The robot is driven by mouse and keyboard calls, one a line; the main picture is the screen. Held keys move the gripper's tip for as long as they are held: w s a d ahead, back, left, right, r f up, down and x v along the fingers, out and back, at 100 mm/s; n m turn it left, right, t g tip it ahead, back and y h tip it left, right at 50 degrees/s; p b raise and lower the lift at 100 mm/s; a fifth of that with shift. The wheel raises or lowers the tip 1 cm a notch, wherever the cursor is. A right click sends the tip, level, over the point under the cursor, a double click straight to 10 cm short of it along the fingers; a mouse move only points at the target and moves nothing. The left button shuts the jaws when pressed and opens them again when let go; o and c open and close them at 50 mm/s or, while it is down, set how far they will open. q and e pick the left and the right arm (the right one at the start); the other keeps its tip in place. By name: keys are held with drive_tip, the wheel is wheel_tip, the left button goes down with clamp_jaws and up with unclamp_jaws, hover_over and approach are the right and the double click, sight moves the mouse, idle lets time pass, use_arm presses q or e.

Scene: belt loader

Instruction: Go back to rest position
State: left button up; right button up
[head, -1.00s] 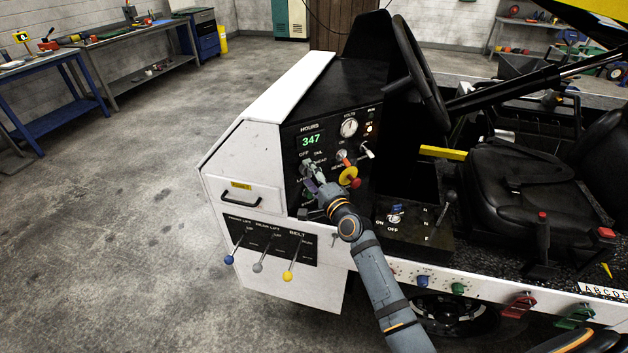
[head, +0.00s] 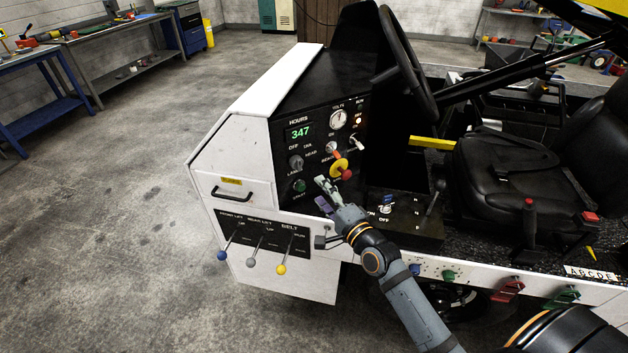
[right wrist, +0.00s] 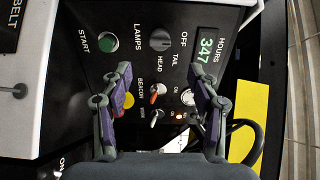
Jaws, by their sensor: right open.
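My right gripper (head: 326,196) is open and empty in front of the loader's black control panel (head: 322,112). Its two fingers also show spread in the right wrist view (right wrist: 163,88), apart from each other with the panel behind them. The lamps knob (head: 296,162) and the green start button (head: 300,186) show uncovered at the left of the gripper. A red and yellow stop button (head: 341,170) is just above and right of the fingertips. My left gripper is not in view.
Below the panel are blue, grey and yellow levers (head: 281,269). The steering wheel (head: 408,65) and black seat (head: 510,168) lie to the right. A workbench (head: 120,45) stands at the back left. The concrete floor on the left is clear.

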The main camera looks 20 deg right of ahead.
drive_tip(key=s+a+f+n+g, duration=0.3)
drive_tip(key=s+f+n+g, duration=0.5)
drive_tip(key=s+f+n, duration=0.2)
drive_tip(key=s+d+f+n+g+h, duration=0.2)
drive_tip(key=s+d+n+g, duration=0.1)
drive_tip(key=s, duration=0.4)
drive_tip(key=s+d+f+n+g+h, duration=0.2)
drive_tip(key=s+n+g, duration=0.1)
drive_tip(key=s, duration=0.4)
drive_tip(key=s+d+f+g, duration=0.1)
drive_tip(key=d+f, duration=0.2)
drive_tip(key=f, duration=2.2)
drive_tip(key=s+d+f+g, duration=0.1)
drive_tip(key=s+f, duration=1.6)
drive_tip(key=s, duration=0.3)
drive_tip(key=shift+d+f, duration=0.2)
drive_tip(key=shift+f, duration=0.2)
